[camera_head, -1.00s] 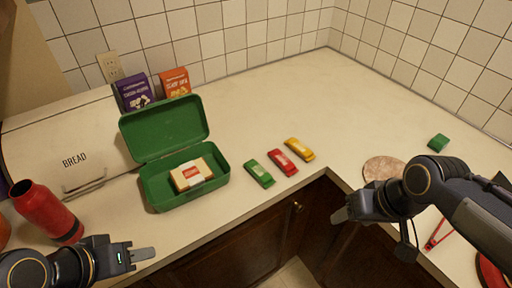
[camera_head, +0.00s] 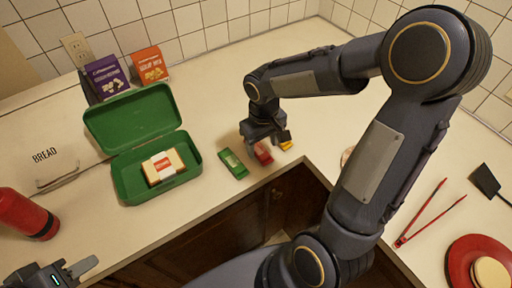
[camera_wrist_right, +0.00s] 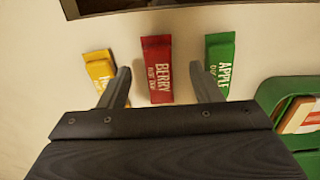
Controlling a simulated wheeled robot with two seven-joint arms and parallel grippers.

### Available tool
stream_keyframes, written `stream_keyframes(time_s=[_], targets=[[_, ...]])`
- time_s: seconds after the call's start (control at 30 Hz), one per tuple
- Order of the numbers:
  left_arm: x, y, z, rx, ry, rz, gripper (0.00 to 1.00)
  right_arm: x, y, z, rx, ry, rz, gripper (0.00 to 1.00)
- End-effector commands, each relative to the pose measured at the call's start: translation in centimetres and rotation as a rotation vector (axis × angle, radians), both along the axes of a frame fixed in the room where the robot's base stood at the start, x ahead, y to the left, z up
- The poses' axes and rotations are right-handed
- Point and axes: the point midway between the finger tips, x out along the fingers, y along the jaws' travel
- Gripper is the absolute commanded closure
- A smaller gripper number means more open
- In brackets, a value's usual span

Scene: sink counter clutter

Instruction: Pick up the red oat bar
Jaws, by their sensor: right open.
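The red oat bar (camera_wrist_right: 157,70), labelled berry, lies on the counter between a yellow bar (camera_wrist_right: 99,68) and a green apple bar (camera_wrist_right: 219,66). In the head view the red bar (camera_head: 263,154) is partly hidden by my right gripper (camera_head: 268,142). In the right wrist view my right gripper (camera_wrist_right: 160,88) is open and empty, with its two fingers on either side of the red bar's lower part. I cannot tell its exact height above the bar. My left gripper (camera_head: 80,268) is at the lower left, away from the bars; its finger gap is unclear.
An open green lunch box (camera_head: 130,188) holding a wrapped sandwich (camera_head: 163,166) stands left of the bars. Red tongs (camera_head: 425,212) and a red plate (camera_head: 458,262) lie right.

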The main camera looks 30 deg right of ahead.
Motion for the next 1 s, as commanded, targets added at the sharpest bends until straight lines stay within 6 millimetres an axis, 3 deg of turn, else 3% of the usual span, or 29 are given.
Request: stream_keyframes(time_s=[0.23, 0.53, 0.9, 1.0], targets=[[0.0, 0.0, 0.7, 0.000, 0.000, 0.000, 0.64, 0.1, -0.2, -3.5, 0.000, 0.005, -0.001, 0.42], [0.0, 0.0, 0.6, 0.000, 0.000, 0.000, 0.64, 0.2, -0.2, -4.0, 0.000, 0.000, -0.001, 0.42], [0.0, 0.0, 0.6, 0.000, 0.000, 0.000, 0.64, 0.2, -0.2, -3.9, 0.000, 0.000, -0.001, 0.90], [0.0, 0.0, 0.6, 0.000, 0.000, 0.000, 0.64, 0.2, -0.2, -3.9, 0.000, 0.000, -0.001, 0.90]])
